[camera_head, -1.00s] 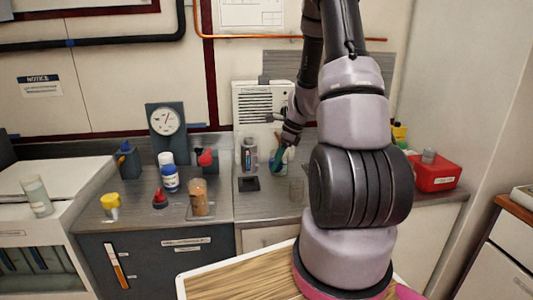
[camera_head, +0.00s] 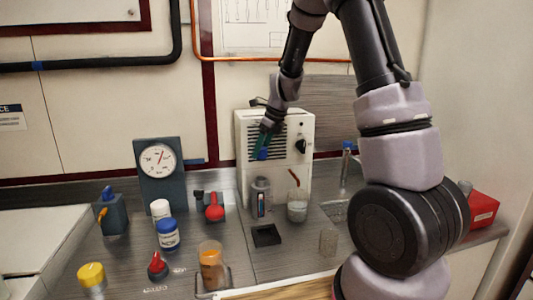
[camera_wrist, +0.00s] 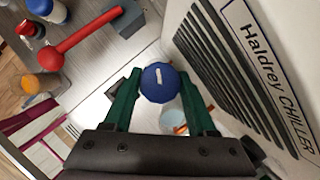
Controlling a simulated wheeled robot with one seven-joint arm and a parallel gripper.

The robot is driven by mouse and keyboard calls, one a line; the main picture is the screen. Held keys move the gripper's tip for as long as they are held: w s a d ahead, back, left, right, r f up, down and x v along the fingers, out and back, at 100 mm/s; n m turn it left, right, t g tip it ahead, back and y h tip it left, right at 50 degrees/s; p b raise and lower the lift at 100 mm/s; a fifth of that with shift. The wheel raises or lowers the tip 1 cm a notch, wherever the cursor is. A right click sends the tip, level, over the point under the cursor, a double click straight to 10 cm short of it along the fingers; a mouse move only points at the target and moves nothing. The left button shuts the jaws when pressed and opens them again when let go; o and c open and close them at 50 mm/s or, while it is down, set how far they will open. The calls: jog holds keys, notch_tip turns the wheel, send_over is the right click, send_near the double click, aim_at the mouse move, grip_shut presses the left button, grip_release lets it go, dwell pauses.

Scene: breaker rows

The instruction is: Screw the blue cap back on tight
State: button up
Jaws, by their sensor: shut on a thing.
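The blue cap (camera_wrist: 159,82), round with a white mark on top, is between the green fingers of my gripper (camera_wrist: 160,95) in the wrist view. In the head view the cap (camera_head: 262,155) shows small and blue at the fingertips of my gripper (camera_head: 264,146), in front of the white chiller. My gripper is shut on the cap and holds it in the air above a grey container (camera_head: 261,201) with a blue strip. I cannot tell from these views which vessel the cap fits. A white jar with a blue lid (camera_head: 168,236) stands farther left on the counter.
The white chiller (camera_head: 303,170) stands close behind my gripper. A glass beaker with a brown rod (camera_head: 297,209) is right of the grey container. A red-knobbed item (camera_head: 214,209), a gauge (camera_head: 158,164) and an amber jar (camera_head: 211,266) stand left.

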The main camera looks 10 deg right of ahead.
jog(key=shift+f, duration=3)
jog(key=shift+f, duration=1.2)
jog(key=o, duration=1.4)
jog(key=shift+r, duration=0.1)
jog(key=v, duration=1)
jog(key=shift+s+d+r, duration=0.1)
jog(key=shift+d+r, duration=0.05)
jog(key=shift+r, duration=0.1)
